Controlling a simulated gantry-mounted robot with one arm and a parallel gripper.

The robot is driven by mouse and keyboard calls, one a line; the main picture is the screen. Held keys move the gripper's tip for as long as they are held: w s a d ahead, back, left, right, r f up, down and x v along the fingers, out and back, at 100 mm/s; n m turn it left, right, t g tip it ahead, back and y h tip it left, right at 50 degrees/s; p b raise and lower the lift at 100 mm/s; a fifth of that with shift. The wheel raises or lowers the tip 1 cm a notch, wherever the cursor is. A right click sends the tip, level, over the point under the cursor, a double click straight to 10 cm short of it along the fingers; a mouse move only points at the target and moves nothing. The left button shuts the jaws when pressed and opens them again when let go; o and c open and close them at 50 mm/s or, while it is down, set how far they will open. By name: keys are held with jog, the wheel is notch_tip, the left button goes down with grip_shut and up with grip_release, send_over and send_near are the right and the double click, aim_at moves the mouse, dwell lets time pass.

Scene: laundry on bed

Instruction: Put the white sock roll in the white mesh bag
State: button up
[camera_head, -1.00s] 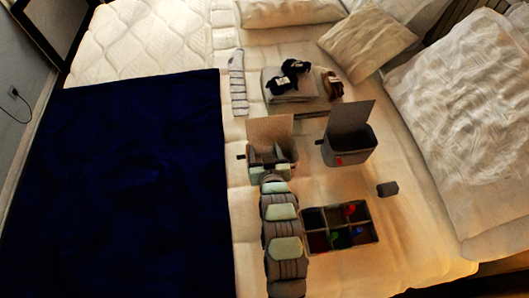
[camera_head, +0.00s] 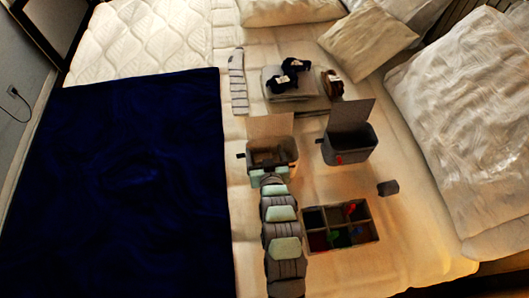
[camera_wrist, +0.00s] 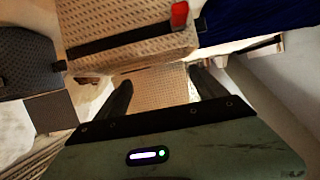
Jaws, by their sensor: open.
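The white mesh bag (camera_head: 270,127) is a pale box-like bag with its lid raised, at the middle of the bed. In the wrist view its woven wall (camera_wrist: 130,35) fills the top, with a black strap and a red tag. My gripper (camera_head: 266,162) is at the near side of the bag's opening, partly covering it. In the wrist view my gripper (camera_wrist: 160,88) has its fingers apart with only woven fabric showing between them. I cannot make out a white sock roll in either view; the inside of the bag is dark and partly hidden.
A grey lidded bag (camera_head: 348,145) stands to the right. A divided tray (camera_head: 340,228) with coloured items lies nearer. A small dark roll (camera_head: 388,188) lies at right. Dark rolls (camera_head: 288,75) sit on folded cloth behind. A dark blue blanket (camera_head: 115,180) covers the left.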

jog(key=v, duration=1.2)
jog(key=shift+r+p, duration=0.35)
jog(key=shift+r, duration=0.15)
